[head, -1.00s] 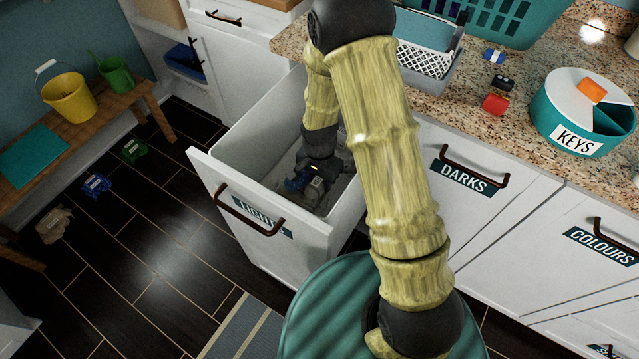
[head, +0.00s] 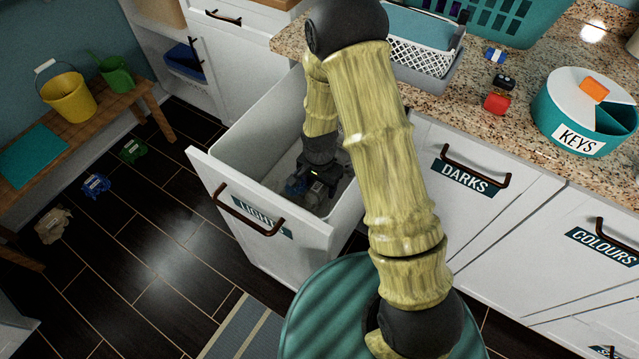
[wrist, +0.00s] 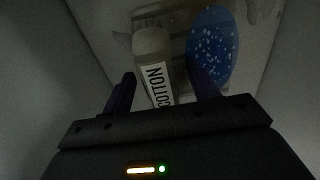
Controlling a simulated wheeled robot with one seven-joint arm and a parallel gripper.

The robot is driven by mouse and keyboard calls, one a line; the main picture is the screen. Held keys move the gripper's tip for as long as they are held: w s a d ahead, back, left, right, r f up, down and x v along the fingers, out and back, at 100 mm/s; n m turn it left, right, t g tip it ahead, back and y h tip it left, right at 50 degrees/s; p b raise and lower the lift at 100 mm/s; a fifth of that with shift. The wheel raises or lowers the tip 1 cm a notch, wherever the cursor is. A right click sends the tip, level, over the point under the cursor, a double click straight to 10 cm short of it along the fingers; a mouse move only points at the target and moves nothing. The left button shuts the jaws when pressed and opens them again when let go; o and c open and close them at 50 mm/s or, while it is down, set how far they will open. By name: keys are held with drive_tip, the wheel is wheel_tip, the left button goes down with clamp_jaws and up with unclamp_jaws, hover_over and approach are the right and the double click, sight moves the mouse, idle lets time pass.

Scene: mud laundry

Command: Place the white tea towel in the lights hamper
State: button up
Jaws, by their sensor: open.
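The lights hamper (head: 205,178) is a white pull-out drawer, standing open, its label partly hidden by its handle. My gripper (head: 308,192) reaches down inside it. In the wrist view my gripper (wrist: 162,88) is open, its two dark fingers apart. A pale rolled item with a COTTON label (wrist: 153,65) lies between and beyond the fingertips; it looks like the white tea towel, though the dim light leaves this unsure. A blue speckled oval thing (wrist: 212,48) lies beside it, near the right finger.
The hamper's walls stand close around my gripper. The darks drawer (head: 470,200) and colours drawer (head: 590,270) are shut. On the granite counter are a white basket (head: 425,60), a red block (head: 496,104) and a round KEYS box (head: 580,120). A bench (head: 85,125) stands left.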

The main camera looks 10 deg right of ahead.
wheel_tip(320, 180, up, 12)
drive_tip(key=p, duration=0.2)
drive_tip(key=shift+r, duration=0.1)
idle(0.6)
